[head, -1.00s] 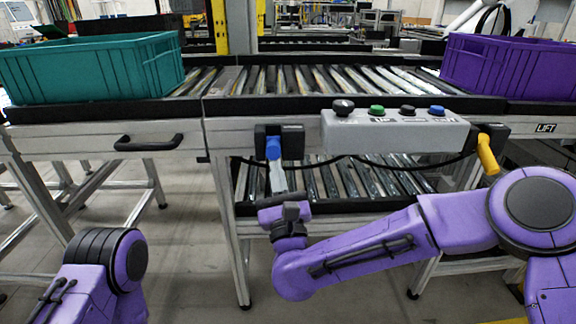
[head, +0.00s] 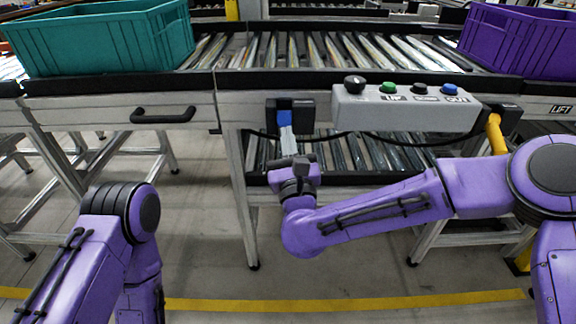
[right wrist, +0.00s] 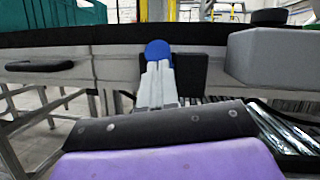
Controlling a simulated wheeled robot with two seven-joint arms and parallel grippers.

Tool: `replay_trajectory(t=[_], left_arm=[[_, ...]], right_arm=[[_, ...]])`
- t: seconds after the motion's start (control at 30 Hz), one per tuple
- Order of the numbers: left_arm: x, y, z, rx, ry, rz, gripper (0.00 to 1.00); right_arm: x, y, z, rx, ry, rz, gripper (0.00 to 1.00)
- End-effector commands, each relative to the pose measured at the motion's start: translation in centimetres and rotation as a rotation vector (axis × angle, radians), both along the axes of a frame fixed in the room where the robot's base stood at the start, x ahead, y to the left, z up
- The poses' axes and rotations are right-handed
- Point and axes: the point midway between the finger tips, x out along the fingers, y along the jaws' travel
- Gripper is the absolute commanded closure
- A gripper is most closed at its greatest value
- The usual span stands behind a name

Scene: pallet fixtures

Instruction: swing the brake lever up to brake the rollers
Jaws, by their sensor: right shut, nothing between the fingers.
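A blue lever end (head: 284,117) sits at a black mount (head: 304,116) on the conveyor's front rail, left of the grey control box; I take it as the brake lever. My right gripper (head: 286,133) is shut and empty, its pale fingers pointing up just below the blue end. In the right wrist view the blue end (right wrist: 158,51) shows directly beyond the closed fingertips (right wrist: 158,70). The fingers hide the lever's lower part, and I cannot tell whether they touch it. The rollers (head: 330,50) lie on top. My left arm is at lower left; its gripper is not in view.
The grey control box (head: 405,108) with a knob and coloured buttons juts out right of the lever. A yellow handle (head: 496,134) hangs at its right end. A teal crate (head: 105,42) and a purple crate (head: 520,42) stand on the conveyor. A black cable droops below.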

Motion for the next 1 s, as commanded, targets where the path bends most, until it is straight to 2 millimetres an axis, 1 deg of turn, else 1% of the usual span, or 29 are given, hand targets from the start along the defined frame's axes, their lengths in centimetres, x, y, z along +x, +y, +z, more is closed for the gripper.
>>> replay_trajectory(t=[0.07, 0.17, 0.27, 0.33, 0.37, 0.4, 0.43, 0.6, 0.7, 0.83, 1.0], left_arm=[[0.0, 0.0, -0.1, 0.0, 0.0, 0.0, 0.25], [0.0, 0.0, -1.0, 0.0, 0.0, 0.0, 0.25], [0.0, 0.0, -2.9, 0.0, 0.0, 0.0, 0.25], [0.0, 0.0, -4.7, 0.0, 0.0, 0.0, 0.25], [0.0, 0.0, -4.9, 0.0, 0.0, 0.0, 0.25], [0.0, 0.0, -4.0, -0.001, 0.001, 0.0, 0.25], [0.0, 0.0, -4.0, -0.001, 0.001, 0.0, 0.25], [0.0, 0.0, -4.5, 0.0, 0.0, 0.0, 0.25], [0.0, 0.0, -4.9, 0.0, 0.0, 0.0, 0.25], [0.0, 0.0, -5.1, 0.0, 0.0, 0.0, 0.25], [0.0, 0.0, -5.1, 0.0, 0.0, 0.0, 0.25]], right_arm=[[0.0, 0.0, 0.2, 0.002, -0.004, -0.001, 1.0], [-0.1, 0.0, -0.8, 0.002, -0.004, 0.001, 1.0], [-0.7, 0.0, -2.8, 0.002, -0.002, 0.009, 1.0], [-1.2, -0.1, -4.5, 0.002, -0.001, 0.013, 1.0], [-1.6, -0.1, -4.7, 0.0, 0.0, 0.016, 1.0], [-2.8, -0.3, -4.1, 0.0, -0.001, 0.018, 1.0], [-3.5, -0.4, -4.2, 0.0, -0.001, 0.018, 1.0], [-7.3, -1.1, -5.4, -0.002, -0.001, 0.019, 1.0], [-9.0, -1.5, -5.9, -0.001, -0.001, 0.017, 1.0], [-10.3, -1.8, -6.2, -0.001, 0.0, 0.016, 1.0], [-10.8, -2.0, -6.3, 0.0, 0.0, 0.015, 1.0]])
